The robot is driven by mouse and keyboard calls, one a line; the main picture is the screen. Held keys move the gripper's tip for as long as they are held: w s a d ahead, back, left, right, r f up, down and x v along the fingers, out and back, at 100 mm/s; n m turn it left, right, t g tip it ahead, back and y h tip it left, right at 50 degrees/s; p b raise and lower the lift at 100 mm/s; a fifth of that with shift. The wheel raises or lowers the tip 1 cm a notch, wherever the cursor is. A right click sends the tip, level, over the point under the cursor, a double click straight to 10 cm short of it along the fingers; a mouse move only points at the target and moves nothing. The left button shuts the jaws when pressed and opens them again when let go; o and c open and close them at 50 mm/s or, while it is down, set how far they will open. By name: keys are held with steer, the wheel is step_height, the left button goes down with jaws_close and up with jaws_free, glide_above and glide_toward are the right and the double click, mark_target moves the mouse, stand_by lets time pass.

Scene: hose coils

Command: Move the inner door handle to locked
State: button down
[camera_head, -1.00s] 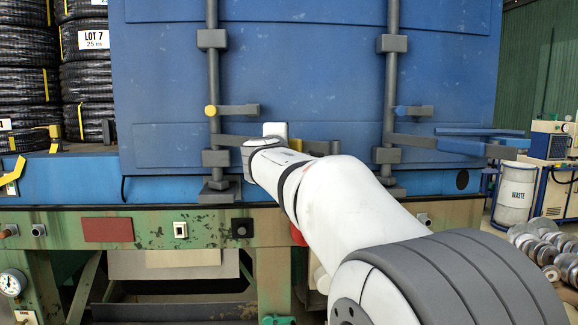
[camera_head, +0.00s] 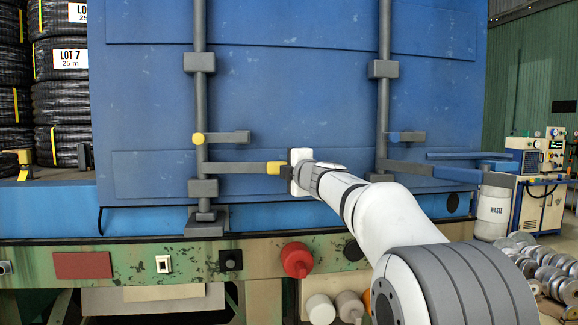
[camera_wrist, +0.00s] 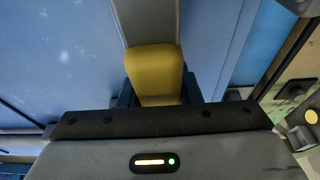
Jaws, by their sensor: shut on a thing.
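The door handle with the yellow grip (camera_head: 273,168) is a grey bar (camera_head: 235,168) running level to the right from the left lock rod (camera_head: 201,95) on the blue container door. My gripper (camera_head: 291,168) is shut on its yellow end. The wrist view shows the yellow grip (camera_wrist: 155,72) between my fingers. A grey catch (camera_head: 232,137) with a yellow knob sits above the bar on the same rod. I cannot tell how close the bar is to the door face.
A red knob (camera_head: 297,260) projects from the green sill. Hose coils (camera_head: 60,105) stand at the left.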

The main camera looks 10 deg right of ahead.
steer(key=shift+f, duration=0.1)
steer(key=c, duration=1)
jaws_free()
steer(key=shift+c, duration=0.2)
steer(key=v, duration=0.7)
steer(key=shift+s+b, duration=0.4)
steer(key=shift+b, duration=0.05)
steer(key=shift+d, duration=0.1)
steer(key=shift+c, duration=0.2)
